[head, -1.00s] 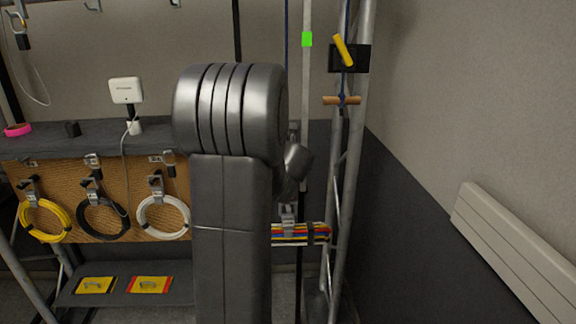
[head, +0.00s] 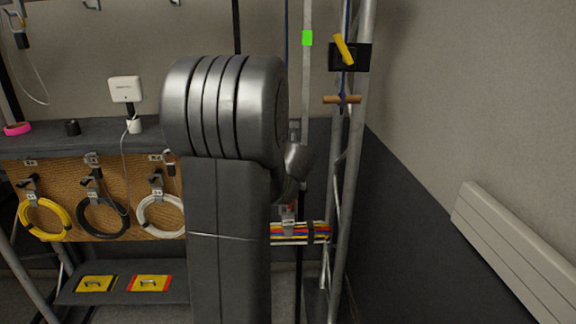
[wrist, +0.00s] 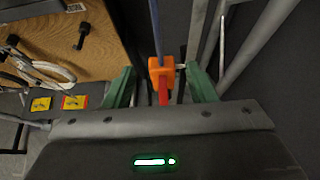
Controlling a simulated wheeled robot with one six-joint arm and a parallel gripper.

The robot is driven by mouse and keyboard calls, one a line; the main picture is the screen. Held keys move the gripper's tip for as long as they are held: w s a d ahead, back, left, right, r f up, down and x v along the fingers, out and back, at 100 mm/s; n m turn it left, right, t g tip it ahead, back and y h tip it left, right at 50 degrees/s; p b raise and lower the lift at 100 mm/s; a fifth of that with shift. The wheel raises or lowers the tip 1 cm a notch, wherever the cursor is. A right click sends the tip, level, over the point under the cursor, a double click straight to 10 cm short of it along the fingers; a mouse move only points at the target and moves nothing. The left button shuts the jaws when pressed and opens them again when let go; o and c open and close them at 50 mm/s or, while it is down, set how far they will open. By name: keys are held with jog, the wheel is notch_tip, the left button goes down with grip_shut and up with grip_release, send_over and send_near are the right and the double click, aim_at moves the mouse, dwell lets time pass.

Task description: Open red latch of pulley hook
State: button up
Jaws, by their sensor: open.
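The orange pulley hook (wrist: 155,72) hangs on a blue rope (wrist: 156,30) in the wrist view. Its red latch (wrist: 163,95) points down toward my gripper's body. My gripper (wrist: 162,76) is open. Its two green fingers stand left and right of the hook, with a visible gap on each side. Nothing is clamped. The lower part of the latch is close to the grey palm edge, and I cannot tell if they touch. In the head view my arm hides most of the gripper and the hook.
Metal truss tubes (head: 357,150) rise just right of my arm. A coloured cable bundle (head: 310,232) is clamped behind it. A wooden toggle (head: 342,100) and a yellow lever (head: 344,50) sit higher up. Yellow, black and white cable coils hang on the perforated board (head: 125,225) at left.

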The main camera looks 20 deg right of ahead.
jog(key=p+v, duration=0.2)
jog(key=v, duration=0.9)
jog(key=shift+s+p, duration=0.25)
jog(key=shift+p, duration=0.1)
jog(key=shift+w, duration=0.1)
jog(key=b+x, duration=0.3)
jog(key=x, duration=1)
jog(key=shift+w, duration=0.35)
